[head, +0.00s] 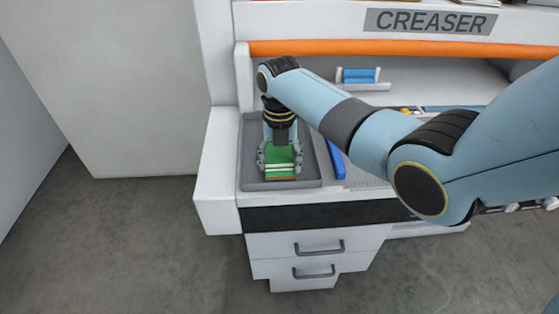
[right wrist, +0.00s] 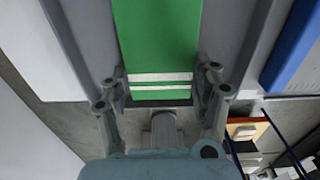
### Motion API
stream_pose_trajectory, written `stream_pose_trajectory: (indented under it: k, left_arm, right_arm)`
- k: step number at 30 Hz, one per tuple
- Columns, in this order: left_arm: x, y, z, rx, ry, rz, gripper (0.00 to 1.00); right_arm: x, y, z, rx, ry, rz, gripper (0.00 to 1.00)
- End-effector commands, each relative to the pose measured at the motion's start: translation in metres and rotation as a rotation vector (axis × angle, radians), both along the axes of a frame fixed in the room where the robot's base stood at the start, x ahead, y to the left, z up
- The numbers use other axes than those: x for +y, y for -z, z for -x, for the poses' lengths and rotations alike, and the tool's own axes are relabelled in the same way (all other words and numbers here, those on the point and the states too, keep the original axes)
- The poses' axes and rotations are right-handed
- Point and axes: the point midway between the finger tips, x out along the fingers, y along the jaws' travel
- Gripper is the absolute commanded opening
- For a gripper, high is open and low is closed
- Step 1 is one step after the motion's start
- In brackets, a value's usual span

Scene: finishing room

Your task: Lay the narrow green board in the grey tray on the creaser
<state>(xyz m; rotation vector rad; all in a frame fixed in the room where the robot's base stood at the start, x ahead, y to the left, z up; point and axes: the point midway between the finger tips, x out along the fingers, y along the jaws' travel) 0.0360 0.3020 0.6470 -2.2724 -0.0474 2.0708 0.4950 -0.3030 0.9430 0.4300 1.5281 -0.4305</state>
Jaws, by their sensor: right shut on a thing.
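The narrow green board (head: 280,158) has two white stripes near one end. My right gripper (head: 280,165) is shut on that striped end, with a finger on each side. In the right wrist view the board (right wrist: 158,40) runs away from between the fingers of the gripper (right wrist: 163,90). The grey tray (head: 308,185) sits on the left end of the creaser (head: 218,170). The board is over the tray, inside its outline in the head view. I cannot tell whether it touches the tray floor. My left gripper is not in view.
A blue strip (head: 336,158) lies just right of the tray; it also shows in the right wrist view (right wrist: 293,50). A blue block (head: 358,75) sits on a small white ledge farther back. An orange bar (head: 400,48) crosses above the work surface. Drawers (head: 318,245) are below.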

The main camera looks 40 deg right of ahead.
Motion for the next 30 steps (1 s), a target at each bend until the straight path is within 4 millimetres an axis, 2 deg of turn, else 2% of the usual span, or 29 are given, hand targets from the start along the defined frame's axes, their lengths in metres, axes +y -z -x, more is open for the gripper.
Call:
stream_pose_trajectory:
  k: [3, 13, 14, 18, 26, 30]
  left_arm:
    - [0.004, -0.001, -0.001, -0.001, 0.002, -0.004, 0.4]
    - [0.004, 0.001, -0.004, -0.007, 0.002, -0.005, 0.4]
    - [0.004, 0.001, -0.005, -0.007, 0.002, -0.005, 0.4]
    - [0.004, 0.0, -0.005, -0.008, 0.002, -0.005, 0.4]
    - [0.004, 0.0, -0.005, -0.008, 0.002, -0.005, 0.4]
    - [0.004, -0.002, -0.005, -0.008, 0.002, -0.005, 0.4]
  right_arm:
    - [0.0, 0.008, -0.001, -0.001, 0.0, 0.0, 0.26]
    - [0.0, 0.012, 0.0, -0.001, 0.0, 0.001, 0.26]
    - [0.0, 0.011, 0.0, -0.001, 0.0, 0.001, 0.68]
    - [0.0, 0.011, 0.0, -0.001, 0.0, 0.001, 0.86]
    - [0.0, 0.01, 0.0, -0.001, 0.0, 0.001, 0.87]
    - [-0.001, 0.001, -0.001, -0.004, 0.0, 0.0, 0.87]
